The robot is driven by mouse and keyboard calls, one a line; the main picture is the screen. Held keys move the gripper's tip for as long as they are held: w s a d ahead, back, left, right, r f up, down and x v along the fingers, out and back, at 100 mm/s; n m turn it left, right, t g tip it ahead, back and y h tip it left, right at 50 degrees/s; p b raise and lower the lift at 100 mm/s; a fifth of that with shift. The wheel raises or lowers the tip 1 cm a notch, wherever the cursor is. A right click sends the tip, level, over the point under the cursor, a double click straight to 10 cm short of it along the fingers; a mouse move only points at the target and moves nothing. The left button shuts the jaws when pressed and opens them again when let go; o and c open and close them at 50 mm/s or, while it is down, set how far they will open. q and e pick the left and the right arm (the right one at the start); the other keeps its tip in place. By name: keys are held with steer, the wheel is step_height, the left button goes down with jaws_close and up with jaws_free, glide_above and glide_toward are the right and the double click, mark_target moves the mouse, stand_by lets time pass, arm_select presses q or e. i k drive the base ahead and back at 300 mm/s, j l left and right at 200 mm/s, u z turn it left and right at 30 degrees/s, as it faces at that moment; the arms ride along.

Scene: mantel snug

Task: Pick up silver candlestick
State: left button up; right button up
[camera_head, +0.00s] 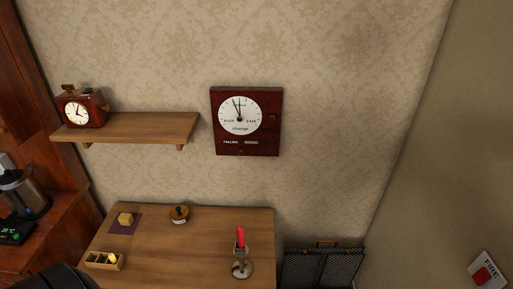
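A silver candlestick (242,268) stands upright near the right front part of a wooden table (185,245). It holds a red candle (240,237) and has a round base. Nothing touches it in this view. Neither of my grippers can be made out in the head view. A dark rounded shape at the bottom left edge is cut off, and I cannot tell what it is.
A dark mesh screen (322,268) stands right of the table. A wall shelf (130,127) holds a clock (80,109).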

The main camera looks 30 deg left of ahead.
mark_target(242, 268)
steer(key=u, duration=1.25)
